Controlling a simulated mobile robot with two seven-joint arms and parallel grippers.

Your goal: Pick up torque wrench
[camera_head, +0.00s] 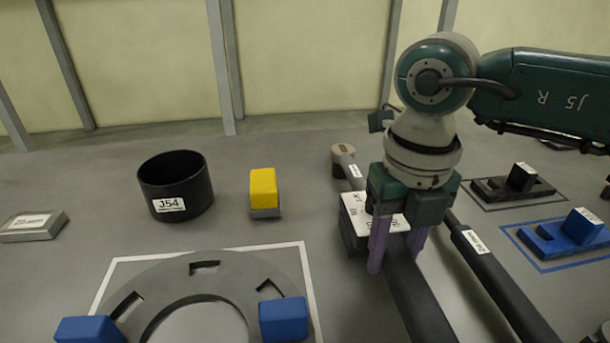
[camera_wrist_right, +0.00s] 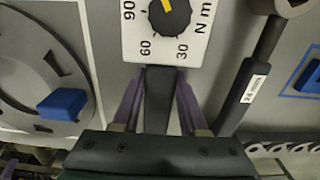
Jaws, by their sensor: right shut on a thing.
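The torque wrench has a dark handle (camera_head: 418,305) and a white-faced dial box (camera_head: 357,215). A round tan head on a labelled shaft (camera_head: 355,170) lines up beyond the box and looks like its far end. In the right wrist view the dial face (camera_wrist_right: 140,45) reads 30, 60, 90 and N m, with a yellow pointer. My right gripper (camera_head: 394,258) points down and is shut on the dark handle just below the dial box, one purple finger on each side. In the wrist view the fingers (camera_wrist_right: 158,110) flank the handle. I cannot tell whether the wrench touches the table.
A 24 mm tool (camera_head: 500,285) lies close to the right of the wrench. Blue (camera_head: 565,238) and black (camera_head: 512,187) parts sit in outlined areas farther right. A ring plate (camera_head: 170,280) with blue blocks, a yellow block (camera_head: 263,188) and a black cup (camera_head: 175,190) stand left.

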